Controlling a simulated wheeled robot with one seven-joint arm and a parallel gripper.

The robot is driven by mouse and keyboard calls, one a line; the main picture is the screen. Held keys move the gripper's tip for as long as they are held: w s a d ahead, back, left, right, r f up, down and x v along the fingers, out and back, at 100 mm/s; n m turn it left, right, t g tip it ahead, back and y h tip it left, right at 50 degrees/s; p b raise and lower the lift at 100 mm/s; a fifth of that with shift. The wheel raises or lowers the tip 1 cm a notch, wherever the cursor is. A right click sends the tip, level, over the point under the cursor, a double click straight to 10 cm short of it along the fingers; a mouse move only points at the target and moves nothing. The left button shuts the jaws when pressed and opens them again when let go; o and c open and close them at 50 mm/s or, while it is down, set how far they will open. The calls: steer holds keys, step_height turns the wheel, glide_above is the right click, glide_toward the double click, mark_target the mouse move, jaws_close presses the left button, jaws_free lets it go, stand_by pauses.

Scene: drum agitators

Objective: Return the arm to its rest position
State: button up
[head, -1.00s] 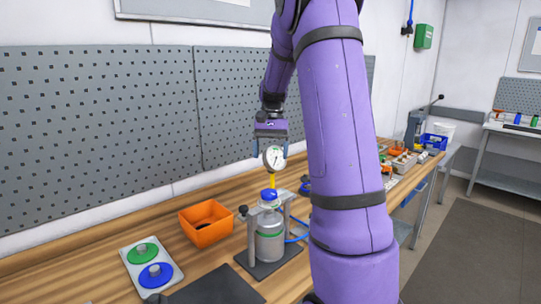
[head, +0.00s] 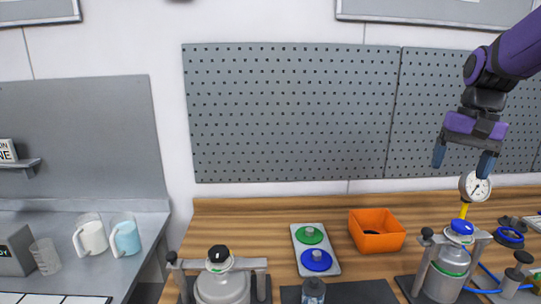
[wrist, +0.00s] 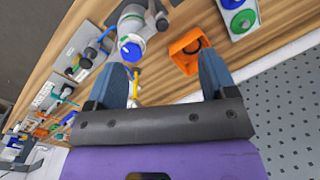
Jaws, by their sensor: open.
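My gripper (head: 463,160) is in the head view at the upper right, on my purple arm (head: 515,50). Its two blue fingers are apart, with nothing between them. It hangs above the bench, near a round dial gauge (head: 475,187) on a yellow stem over a blue-capped metal vessel (head: 447,272) in a clamp stand. In the wrist view the fingers of my gripper (wrist: 163,82) are also spread and empty, with the blue-capped vessel (wrist: 131,48) beyond them. The gauge's face is not clear in the wrist view.
An orange bin (head: 376,232) and a plate with green and blue knobs (head: 315,252) sit on the wooden bench (head: 270,215). A second clamped vessel (head: 222,286) stands at the front. A pegboard (head: 290,110) is behind. Jugs (head: 125,235) stand on the left counter.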

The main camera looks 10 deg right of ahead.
steer(key=s+a+n+t+h, duration=0.1)
steer(key=s+a+n+t, duration=0.4)
steer(key=s+a, duration=0.7)
steer(key=shift+s+n, duration=0.6)
steer(key=shift+s, duration=0.45)
steer(key=shift+a, duration=0.1)
